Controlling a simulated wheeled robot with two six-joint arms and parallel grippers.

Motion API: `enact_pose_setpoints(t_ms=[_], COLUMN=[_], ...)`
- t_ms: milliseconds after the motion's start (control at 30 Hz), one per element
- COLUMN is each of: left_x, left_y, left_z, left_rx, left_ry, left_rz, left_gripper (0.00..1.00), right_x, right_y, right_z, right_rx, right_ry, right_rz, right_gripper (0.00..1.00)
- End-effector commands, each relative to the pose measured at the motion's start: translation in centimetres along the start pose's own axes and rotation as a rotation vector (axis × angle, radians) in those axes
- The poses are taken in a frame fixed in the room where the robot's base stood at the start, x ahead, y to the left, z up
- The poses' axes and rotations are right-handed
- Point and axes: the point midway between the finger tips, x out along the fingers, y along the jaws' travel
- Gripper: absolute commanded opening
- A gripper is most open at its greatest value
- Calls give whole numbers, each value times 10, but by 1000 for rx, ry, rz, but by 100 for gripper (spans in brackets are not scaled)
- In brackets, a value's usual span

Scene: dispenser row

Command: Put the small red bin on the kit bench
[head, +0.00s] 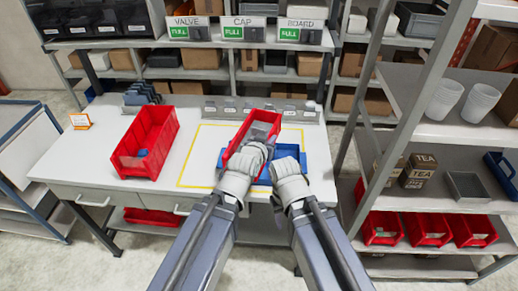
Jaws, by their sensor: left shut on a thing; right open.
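A small red bin (236,146) is at the middle of the white bench (195,187), over the yellow-outlined area. My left gripper (262,133) is shut on the small red bin, and its wrist hides the near end. I cannot tell whether the bin touches the bench. My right gripper (286,158) is open over a blue bin (297,150), just right of the red one; its fingertips are mostly hidden by the hand.
A larger red bin (166,153) with a small blue item inside stands at the bench's left. Grey dispensers (290,107) line the back edge under the VALVE, CAP and BOARD signs. A metal rack (400,110) stands close on the right. The bench's front left is clear.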

Motion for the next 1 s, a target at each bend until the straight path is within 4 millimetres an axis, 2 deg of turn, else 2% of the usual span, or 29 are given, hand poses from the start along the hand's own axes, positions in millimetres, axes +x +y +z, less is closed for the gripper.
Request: enact_pose_setpoints(t_ms=[133,267,467,700,833,1000], left_x=[9,26,59,90,98,101], left_y=[-12,-37,-99,-193,-230,-256], left_z=[1,4,11,22,26,30], left_rx=[-4,-16,-40,-74,-85,-93], left_ry=[1,0,-3,-2,0,1], left_rz=[-14,-42,-105,-189,-220,-242], left_gripper=[0,0,0,0,0,0], right_x=[5,14,32,54,62,66], right_y=[-1,-2,-3,-5,-6,-6], right_z=[0,-1,-2,-3,-4,-4], right_rx=[0,0,0,1,1,1], right_ry=[0,0,0,0,0,0], right_rz=[0,0,0,0,0,0], right_gripper=[50,50,50,50,50,50])
